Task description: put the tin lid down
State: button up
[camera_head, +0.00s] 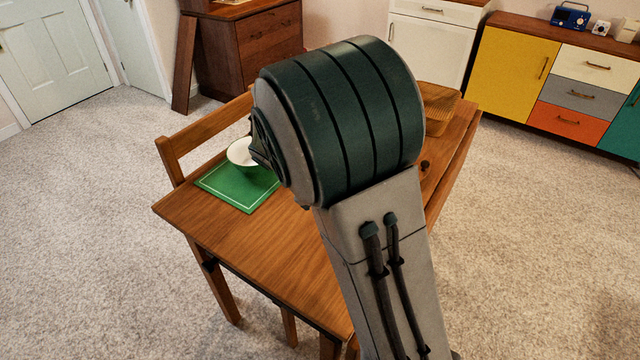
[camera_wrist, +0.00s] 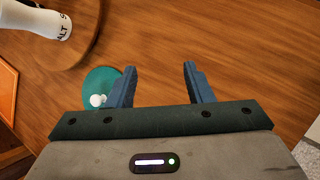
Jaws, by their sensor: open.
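The tin lid (camera_wrist: 97,80) is a round teal disc with a white knob, and it shows in the wrist view on the wooden table (camera_wrist: 215,35). My gripper (camera_wrist: 159,68) is open, with nothing between its two blue fingers. The lid is to the left of the left finger, which overlaps its right edge in the picture; I cannot tell whether they touch. In the head view my arm hides the lid and most of my gripper. No tin can be made out.
A white shaker (camera_wrist: 40,18) lies by the picture's top left, on or beside a round wooden piece (camera_wrist: 88,40). In the head view a white bowl (camera_head: 240,152) is on a green mat (camera_head: 228,187). A chair (camera_head: 172,160) stands at the table's left. The front tabletop (camera_head: 270,255) is clear.

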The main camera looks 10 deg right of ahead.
aim_at(287, 204)
jog(key=w+a+f+n+t+h, duration=0.1)
jog(key=w+n, duration=0.1)
jog(key=w+a+f+n+h+b, duration=0.1)
jog(key=w+a+n, duration=0.1)
jog(key=w+a+f+n+t+h, duration=0.1)
jog(key=w+a+n, duration=0.1)
jog(key=shift+w+f+t+b, duration=0.15)
jog(key=shift+w+t+b, duration=0.15)
jog(key=shift+w+b, duration=0.1)
jog(key=w+a+n+t+h, duration=0.1)
jog(key=a+n, duration=0.1)
jog(key=w+a+n+t+h, duration=0.1)
jog(key=w+a+t, duration=0.1)
jog(key=shift+w+a+n+b, duration=0.2)
jog(key=shift+a+n+b, duration=0.1)
jog(key=shift+n+b, duration=0.1)
jog(key=shift+w+d+f, duration=0.2)
jog(key=b+x, duration=0.1)
jog(key=x, duration=1.2)
jog(key=shift+d+r, duration=0.1)
grip_shut()
